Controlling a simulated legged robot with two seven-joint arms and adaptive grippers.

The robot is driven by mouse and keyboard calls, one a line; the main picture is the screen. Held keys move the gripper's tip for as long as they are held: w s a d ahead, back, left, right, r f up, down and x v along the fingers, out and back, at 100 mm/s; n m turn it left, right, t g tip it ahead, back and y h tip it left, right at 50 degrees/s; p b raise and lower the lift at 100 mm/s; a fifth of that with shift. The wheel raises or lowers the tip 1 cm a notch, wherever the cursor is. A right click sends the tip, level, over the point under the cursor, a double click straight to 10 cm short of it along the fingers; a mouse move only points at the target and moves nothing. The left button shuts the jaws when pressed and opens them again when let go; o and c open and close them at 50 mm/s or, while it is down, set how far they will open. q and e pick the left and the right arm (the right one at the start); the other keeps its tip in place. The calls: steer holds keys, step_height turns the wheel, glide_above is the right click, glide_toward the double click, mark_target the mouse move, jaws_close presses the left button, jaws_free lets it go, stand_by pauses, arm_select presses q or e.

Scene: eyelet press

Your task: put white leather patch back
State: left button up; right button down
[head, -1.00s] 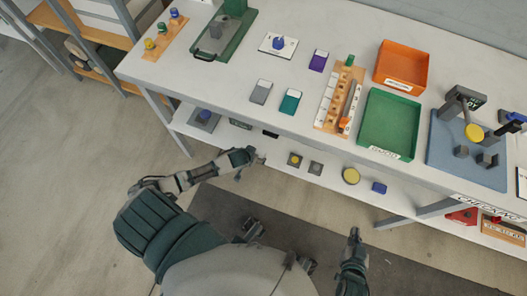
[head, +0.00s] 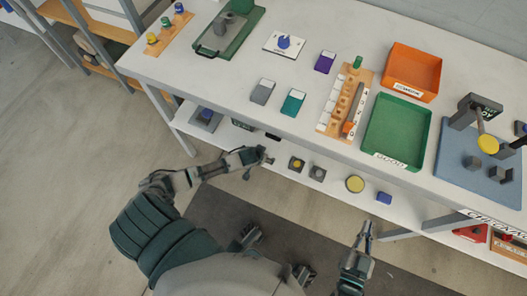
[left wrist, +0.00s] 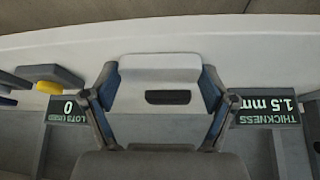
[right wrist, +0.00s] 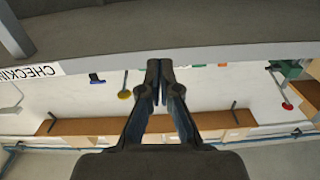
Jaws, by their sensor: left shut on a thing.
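In the left wrist view a white leather patch (left wrist: 160,68) lies between the fingertips of my left gripper (left wrist: 160,82), which is shut on it. In the head view my left gripper (head: 267,157) is in front of the bench, near the lower shelf; the patch cannot be made out there. My right gripper (head: 367,230) is low in front of the bench. In the right wrist view its fingers (right wrist: 160,75) are together with nothing seen between them.
The bench holds a green tray (head: 398,130), an orange tray (head: 414,70), a wooden rack (head: 333,125), grey (head: 262,92) and teal (head: 293,103) blocks, and a blue mat (head: 470,185). The lower shelf carries a yellow disc (head: 355,184) and a blue block (head: 384,198).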

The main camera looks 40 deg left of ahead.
arm_select(q)
steer(key=o, duration=0.8)
steer(key=shift+a+f, duration=0.15)
steer(key=shift+a, duration=0.1)
steer(key=shift+s+r, duration=0.1)
steer(key=shift+r, duration=0.3)
steer(key=p+v, duration=0.1)
steer(key=v, duration=0.2)
steer(key=p+v, duration=0.2)
steer(key=shift+d+r, duration=0.25)
steer(key=shift+r, duration=0.2)
steer(key=shift+s+d+r+m+t+h+p, duration=0.2)
steer(key=shift+s+d+r+m+h+p, duration=0.25)
steer(key=shift+s+d+r, duration=1.75)
steer(key=shift+s+d+r+m+t+h+p, duration=0.25)
steer(key=shift+s+d+r+m, duration=0.45)
steer(key=shift+s+d+r, duration=1.45)
steer(key=shift+s+d+r+m+t+h+p, duration=0.15)
steer(key=shift+s+d+r+m+h+p, duration=0.3)
steer(key=shift+s+d+r, duration=1.75)
arm_select(e)
steer(key=s+d+f+g+h, duration=0.3)
steer(key=s+f+g, duration=0.6)
steer(key=f+g, duration=0.1)
steer(key=shift+s+d+f, duration=0.15)
steer(key=shift+s+d, duration=0.05)
steer(key=shift+d, duration=0.05)
